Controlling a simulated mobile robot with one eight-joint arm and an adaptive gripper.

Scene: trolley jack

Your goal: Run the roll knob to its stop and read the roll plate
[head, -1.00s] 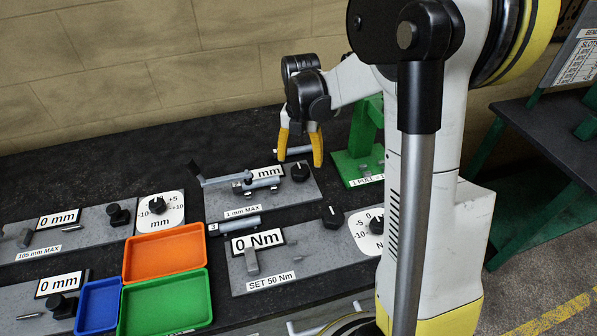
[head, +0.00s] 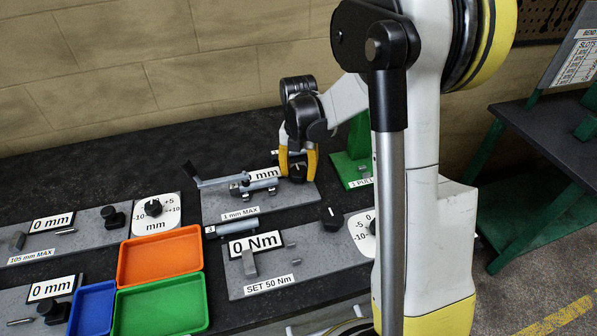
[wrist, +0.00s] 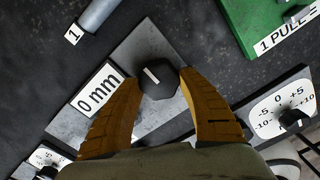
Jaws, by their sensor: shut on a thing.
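The grey plate marked "1 mm MAX" (head: 215,208) lies on the dark bench, with a "0 mm" readout (head: 262,174) partly hidden behind a grey crank and cylinder. A black knob (head: 298,172) sits at its right end. My gripper (head: 298,167) is down over this knob with its yellow fingers shut on it. In the wrist view the knob (wrist: 159,79) shows between the two fingers, its white pointer line turned toward upper left. The readout (wrist: 98,91) there reads "0 mm". Whether this is the roll plate I cannot tell; no roll label is legible.
A green stand (head: 351,168) is close to the right of my gripper. A grey cylinder by tag "1" (wrist: 92,20) lies behind the plate. The "SET 50 Nm" plate (head: 300,272) with its "0 Nm" readout is in front. Orange (head: 160,258), blue and green trays stand front left.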

